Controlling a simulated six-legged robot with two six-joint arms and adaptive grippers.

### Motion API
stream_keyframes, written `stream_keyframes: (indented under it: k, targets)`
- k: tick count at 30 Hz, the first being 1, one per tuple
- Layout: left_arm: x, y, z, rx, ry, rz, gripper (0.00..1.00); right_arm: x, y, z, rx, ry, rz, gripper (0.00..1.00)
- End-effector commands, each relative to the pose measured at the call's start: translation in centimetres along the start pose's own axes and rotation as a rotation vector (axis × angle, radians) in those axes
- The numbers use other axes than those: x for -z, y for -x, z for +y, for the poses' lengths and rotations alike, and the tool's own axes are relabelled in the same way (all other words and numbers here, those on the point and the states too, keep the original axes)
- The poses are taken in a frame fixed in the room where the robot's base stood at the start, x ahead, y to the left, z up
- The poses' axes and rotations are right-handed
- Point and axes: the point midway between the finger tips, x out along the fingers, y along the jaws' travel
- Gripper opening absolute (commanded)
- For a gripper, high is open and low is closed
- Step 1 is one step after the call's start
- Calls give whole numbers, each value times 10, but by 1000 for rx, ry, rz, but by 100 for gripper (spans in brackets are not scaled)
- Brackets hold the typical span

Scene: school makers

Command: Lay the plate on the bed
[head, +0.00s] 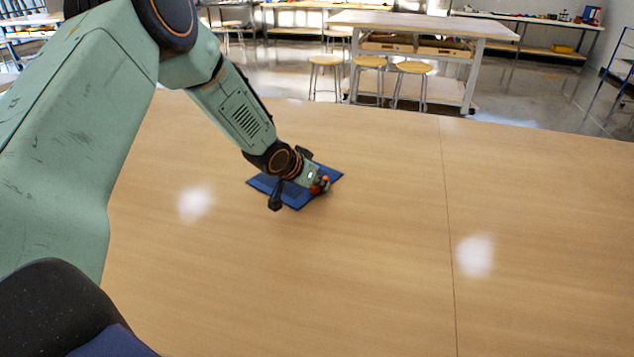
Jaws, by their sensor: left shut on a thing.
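A flat, dark blue square plate (294,198) shows over the wooden table, around the middle of the picture. My left arm reaches in from the upper left, and its gripper (321,186) is shut on the plate. The gripper and wrist cover the middle of the plate, so the exact grip is hidden. The plate looks level and close to the tabletop; I cannot tell whether it touches it. I cannot make out a bed in this view. My right gripper is not in view.
The wooden tabletop (380,250) is bare around the plate, with a thin seam at the right. Beyond its far edge stand several stools (412,68) and a white workbench (425,23). Shelves with small items (535,18) line the back wall.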

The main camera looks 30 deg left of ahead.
Motion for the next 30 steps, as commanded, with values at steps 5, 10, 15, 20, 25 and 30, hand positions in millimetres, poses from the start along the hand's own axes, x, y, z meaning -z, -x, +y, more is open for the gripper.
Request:
stream_keyframes:
  k: [5, 10, 15, 20, 25, 30]
  targets:
    - [-3, -3, 0, 0, 0, -1, 17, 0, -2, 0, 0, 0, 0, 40]
    - [-3, -2, 0, 0, 1, -1, 31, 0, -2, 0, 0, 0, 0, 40]
    - [-3, -2, 0, 0, 1, -2, 37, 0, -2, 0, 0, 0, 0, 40]
    - [-3, -2, 0, 0, 1, -2, 37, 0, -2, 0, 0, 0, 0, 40]
    - [1, 3, 0, 0, 2, 0, 37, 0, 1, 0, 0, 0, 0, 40]
    - [2, 21, -1, 1, 6, 1, 37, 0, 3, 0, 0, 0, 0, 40]
